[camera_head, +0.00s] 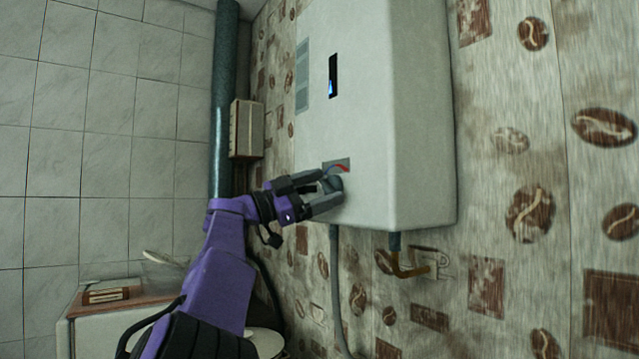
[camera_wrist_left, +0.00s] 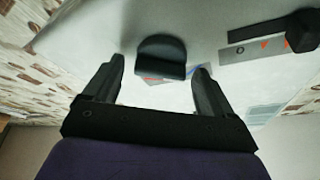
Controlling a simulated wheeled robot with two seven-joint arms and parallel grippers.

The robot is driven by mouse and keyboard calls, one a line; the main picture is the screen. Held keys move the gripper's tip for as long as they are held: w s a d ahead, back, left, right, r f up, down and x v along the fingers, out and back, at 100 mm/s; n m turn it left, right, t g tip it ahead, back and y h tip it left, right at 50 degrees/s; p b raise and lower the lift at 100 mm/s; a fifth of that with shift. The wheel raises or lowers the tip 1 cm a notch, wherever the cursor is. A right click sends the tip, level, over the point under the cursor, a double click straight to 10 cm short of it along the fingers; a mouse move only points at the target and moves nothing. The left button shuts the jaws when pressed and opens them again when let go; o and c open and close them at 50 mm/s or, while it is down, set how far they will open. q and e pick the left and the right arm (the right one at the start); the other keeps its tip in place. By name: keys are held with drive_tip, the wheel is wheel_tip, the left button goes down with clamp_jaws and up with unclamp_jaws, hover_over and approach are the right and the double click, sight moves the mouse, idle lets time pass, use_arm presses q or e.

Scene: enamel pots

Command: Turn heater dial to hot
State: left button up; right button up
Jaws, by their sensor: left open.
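The white heater (camera_head: 390,100) hangs on the wall in the head view. Its dark round dial (camera_head: 334,184) is low on the front face, beside a small label with a red and blue arc (camera_head: 340,167). My left gripper (camera_head: 329,190) is open at the dial. In the left wrist view, the dial (camera_wrist_left: 162,57) lies between the two spread fingertips of the gripper (camera_wrist_left: 158,70), with a visible gap on each side. The finger facing the camera partly covers the dial in the head view. My right gripper is in neither view.
A black slot with a blue flame (camera_head: 333,76) is above the dial. Pipes (camera_head: 336,280) run down below the heater. A teal vertical pipe (camera_head: 223,100) and a beige box (camera_head: 246,129) are to the left. A white cabinet (camera_head: 110,325) stands lower left.

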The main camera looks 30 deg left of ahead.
use_arm(q)
drive_tip(key=c, duration=1.1)
drive_tip(key=shift+o, duration=0.2)
